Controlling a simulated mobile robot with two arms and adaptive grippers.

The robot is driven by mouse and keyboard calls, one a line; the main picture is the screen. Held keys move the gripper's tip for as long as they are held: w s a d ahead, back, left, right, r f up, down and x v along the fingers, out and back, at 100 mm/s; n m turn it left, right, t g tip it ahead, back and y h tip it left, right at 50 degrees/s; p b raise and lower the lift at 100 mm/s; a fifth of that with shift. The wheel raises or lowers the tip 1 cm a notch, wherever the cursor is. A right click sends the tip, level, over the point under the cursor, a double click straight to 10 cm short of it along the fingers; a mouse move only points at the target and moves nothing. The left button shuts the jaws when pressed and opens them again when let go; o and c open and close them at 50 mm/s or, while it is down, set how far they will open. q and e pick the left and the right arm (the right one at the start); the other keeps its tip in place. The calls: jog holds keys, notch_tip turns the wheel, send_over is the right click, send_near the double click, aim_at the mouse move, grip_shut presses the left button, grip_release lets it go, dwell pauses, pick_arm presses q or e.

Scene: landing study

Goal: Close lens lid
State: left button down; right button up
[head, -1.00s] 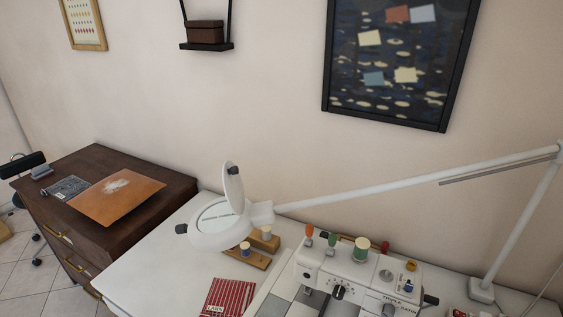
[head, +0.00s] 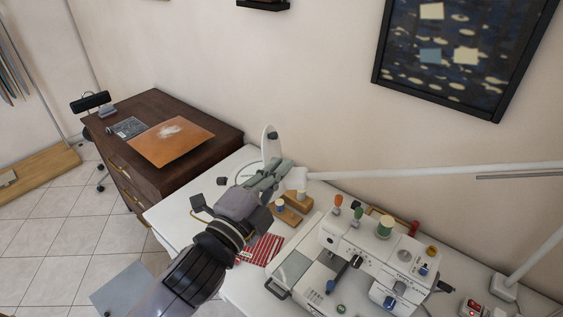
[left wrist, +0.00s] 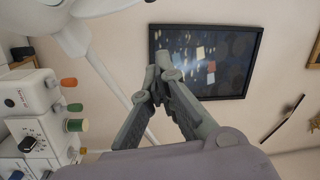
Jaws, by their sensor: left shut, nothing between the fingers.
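The white magnifier lamp (head: 247,171) stands over the back left part of the white table. Its round lens lid (head: 269,141) stands up, nearly vertical, at the back of the lens ring. My left gripper (head: 284,166) reaches in from the front, shut and empty, its fingers close to the right side of the lid and covering part of the lamp head. I cannot tell whether they touch it. In the left wrist view the shut fingers (left wrist: 157,75) point up toward the wall. My right gripper is out of view.
A white sewing machine (head: 375,258) with thread spools stands to the right. The lamp's long arm (head: 430,172) runs across the back. A wooden spool stand (head: 289,216) and red striped cloth (head: 262,249) lie near my arm. A dark cabinet (head: 215,150) stands left.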

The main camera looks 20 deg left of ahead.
aim_at(277, 151)
pick_arm(q)
jog(key=b+x, duration=0.2)
jog(key=x, duration=0.8)
jog(key=a, duration=0.2)
jog(key=s+a+f, duration=0.1)
jog(key=shift+a+f+p, duration=0.1)
jog(key=shift+a+p, duration=0.25)
jog(key=shift+a, duration=0.05)
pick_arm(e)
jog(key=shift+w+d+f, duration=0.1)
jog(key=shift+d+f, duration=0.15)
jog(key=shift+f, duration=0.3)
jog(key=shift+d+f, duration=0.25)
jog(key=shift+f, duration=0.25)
pick_arm(q)
jog(key=shift+d, duration=0.1)
